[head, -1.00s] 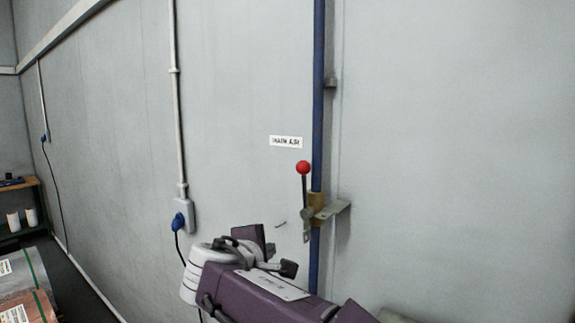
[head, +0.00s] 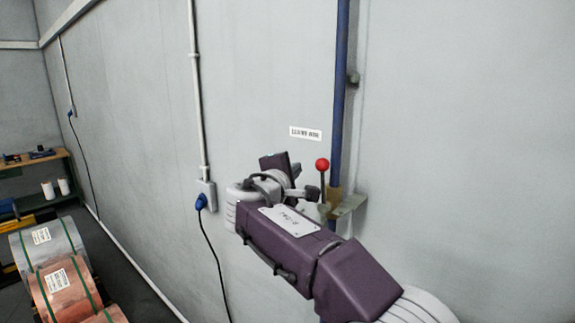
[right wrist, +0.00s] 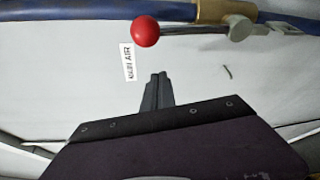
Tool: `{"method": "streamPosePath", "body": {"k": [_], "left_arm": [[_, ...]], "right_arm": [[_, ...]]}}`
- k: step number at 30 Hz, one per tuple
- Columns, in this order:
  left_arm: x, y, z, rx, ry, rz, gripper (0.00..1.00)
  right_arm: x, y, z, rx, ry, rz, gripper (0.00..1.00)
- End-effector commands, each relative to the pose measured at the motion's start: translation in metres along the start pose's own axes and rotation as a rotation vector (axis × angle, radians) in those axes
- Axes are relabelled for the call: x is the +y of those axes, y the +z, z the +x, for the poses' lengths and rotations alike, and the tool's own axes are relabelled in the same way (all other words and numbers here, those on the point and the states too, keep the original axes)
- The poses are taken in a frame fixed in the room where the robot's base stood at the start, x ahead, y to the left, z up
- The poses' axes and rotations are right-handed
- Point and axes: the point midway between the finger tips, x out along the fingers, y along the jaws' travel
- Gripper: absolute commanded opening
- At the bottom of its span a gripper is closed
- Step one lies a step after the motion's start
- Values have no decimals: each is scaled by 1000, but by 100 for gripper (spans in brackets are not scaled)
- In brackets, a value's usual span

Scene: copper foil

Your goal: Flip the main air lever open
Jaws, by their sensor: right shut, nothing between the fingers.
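The main air lever (head: 323,183) has a red ball knob (head: 322,164) on a dark rod. It stands upright beside the blue pipe (head: 339,100); my right arm partly covers its lower end. In the right wrist view, the red knob (right wrist: 145,31) and rod lie along the pipe (right wrist: 90,14), by the brass valve body (right wrist: 210,11). My right gripper (head: 296,171) is just left of the knob in the head view. Its fingers (right wrist: 157,92) are shut and empty, apart from the lever. My left gripper is not in view.
A small MAIN AIR label (head: 305,133) is on the grey wall above left of the lever. A bracket (head: 350,204) juts out right of the valve. A white conduit with a blue plug (head: 201,202) runs left. Copper coils (head: 66,290) stand at lower left.

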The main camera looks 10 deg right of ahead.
Motion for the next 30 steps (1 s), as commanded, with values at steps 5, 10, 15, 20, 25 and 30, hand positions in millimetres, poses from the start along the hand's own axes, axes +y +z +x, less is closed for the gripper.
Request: {"method": "streamPosePath", "body": {"k": [5, 10, 15, 20, 25, 30], "left_arm": [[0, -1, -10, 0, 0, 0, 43], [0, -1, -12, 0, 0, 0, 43], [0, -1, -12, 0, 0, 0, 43], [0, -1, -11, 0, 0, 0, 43], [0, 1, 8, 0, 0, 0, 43], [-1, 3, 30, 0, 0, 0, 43]], "right_arm": [[3, 27, -9, 1, 1, 2, 0], [0, 37, -13, 2, 1, 0, 0], [0, 38, -13, 2, 1, 0, 0], [-1, 38, -13, 2, 1, 1, 0], [-7, 43, -15, 1, 15, 39, 0], [-7, 55, -19, -2, 42, 105, 0]]}}
